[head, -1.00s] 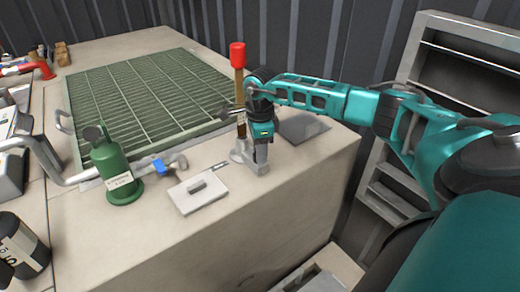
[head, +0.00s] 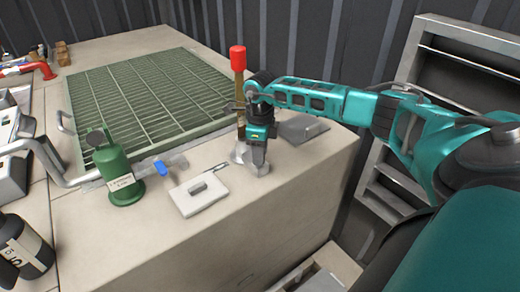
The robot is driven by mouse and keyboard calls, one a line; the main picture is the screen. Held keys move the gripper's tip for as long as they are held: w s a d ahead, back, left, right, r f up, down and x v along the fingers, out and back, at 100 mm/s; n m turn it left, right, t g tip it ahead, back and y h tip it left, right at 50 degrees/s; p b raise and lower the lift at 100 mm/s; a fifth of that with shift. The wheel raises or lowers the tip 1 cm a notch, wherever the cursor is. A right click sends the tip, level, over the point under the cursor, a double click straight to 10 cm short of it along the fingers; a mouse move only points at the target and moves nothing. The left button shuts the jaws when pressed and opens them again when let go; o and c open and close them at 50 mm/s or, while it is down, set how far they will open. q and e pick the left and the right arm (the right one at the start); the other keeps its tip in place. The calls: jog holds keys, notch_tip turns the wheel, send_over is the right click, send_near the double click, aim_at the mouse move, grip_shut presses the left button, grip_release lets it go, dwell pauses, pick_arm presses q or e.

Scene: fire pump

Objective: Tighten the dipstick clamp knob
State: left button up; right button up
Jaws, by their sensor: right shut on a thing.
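The dipstick (head: 238,90) stands upright near the right end of the bench, a brownish rod with a red cap (head: 237,58) on top. A grey metal clamp base (head: 241,155) sits at its foot. My right gripper (head: 257,160) points down beside the rod, low at the clamp base, and is shut. The clamp knob is hidden by the gripper, so the exact grip on it does not show. My left gripper is not in view.
A green bottle (head: 119,175) and a white plate with a handle (head: 199,195) stand left of the clamp. A blue-handled valve (head: 162,168) lies between. A green grating (head: 140,98) covers the bench behind. A dark flat plate (head: 303,128) lies right of the gripper.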

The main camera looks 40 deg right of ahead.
jog(key=shift+m, duration=0.5)
jog(key=o, duration=1)
jog(key=shift+o, duration=0.2)
jog(key=shift+r, duration=0.15)
notch_tip(320, 180, up, 13)
jog(key=shift+a+f, duration=0.1)
jog(key=shift+f, duration=0.1)
